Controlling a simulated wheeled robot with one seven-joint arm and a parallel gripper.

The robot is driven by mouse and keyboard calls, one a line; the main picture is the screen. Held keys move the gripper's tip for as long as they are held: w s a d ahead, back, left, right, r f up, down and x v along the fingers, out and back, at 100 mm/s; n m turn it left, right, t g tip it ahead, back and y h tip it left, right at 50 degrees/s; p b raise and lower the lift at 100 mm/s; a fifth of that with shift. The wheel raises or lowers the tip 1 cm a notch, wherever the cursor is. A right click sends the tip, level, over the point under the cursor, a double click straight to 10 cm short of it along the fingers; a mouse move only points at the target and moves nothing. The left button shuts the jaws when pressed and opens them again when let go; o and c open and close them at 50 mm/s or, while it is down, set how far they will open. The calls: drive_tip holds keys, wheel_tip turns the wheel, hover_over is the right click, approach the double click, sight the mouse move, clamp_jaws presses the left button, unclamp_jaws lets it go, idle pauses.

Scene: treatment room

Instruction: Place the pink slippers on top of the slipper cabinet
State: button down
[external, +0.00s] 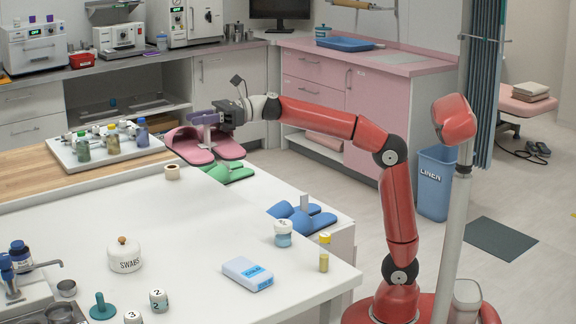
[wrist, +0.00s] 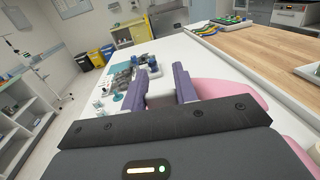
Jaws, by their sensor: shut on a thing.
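The pink slippers (external: 187,147) are a pair with a pale upright piece between them. They are at the far end of the row of slippers in the external view. Pink also shows beside the fingers in the wrist view (wrist: 237,92). My gripper (external: 208,120), with purple fingers, is shut on the pale piece of the pink slippers, also seen between the fingers in the wrist view (wrist: 160,92). The white slipper cabinet (external: 262,190) carries green slippers (external: 230,172) and blue slippers (external: 302,216). I cannot tell whether the pink slippers touch its top.
A white table (external: 190,230) stands alongside, with a swabs jar (external: 125,256), a blue-white box (external: 247,273) and small jars. A tray of bottles (external: 105,155) lies on the wooden counter left of the pink slippers. A blue linen bin (external: 435,183) stands right.

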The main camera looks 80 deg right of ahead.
drive_tip(key=a+y, duration=0.1)
drive_tip(key=a+n+g, duration=0.1)
drive_tip(key=shift+w+a+r+y, duration=0.1)
drive_tip(key=shift+w+a+y, duration=0.25)
drive_tip(key=shift+a+y, duration=0.05)
wheel_tip(320, 180, down, 20)
drive_tip(key=b, duration=0.4)
drive_tip(key=shift+r, duration=0.2)
drive_tip(key=shift+d, duration=0.1)
drive_tip(key=shift+f+b, duration=0.25)
drive_tip(key=shift+b, duration=0.15)
drive_tip(key=c, duration=1.1)
unclamp_jaws()
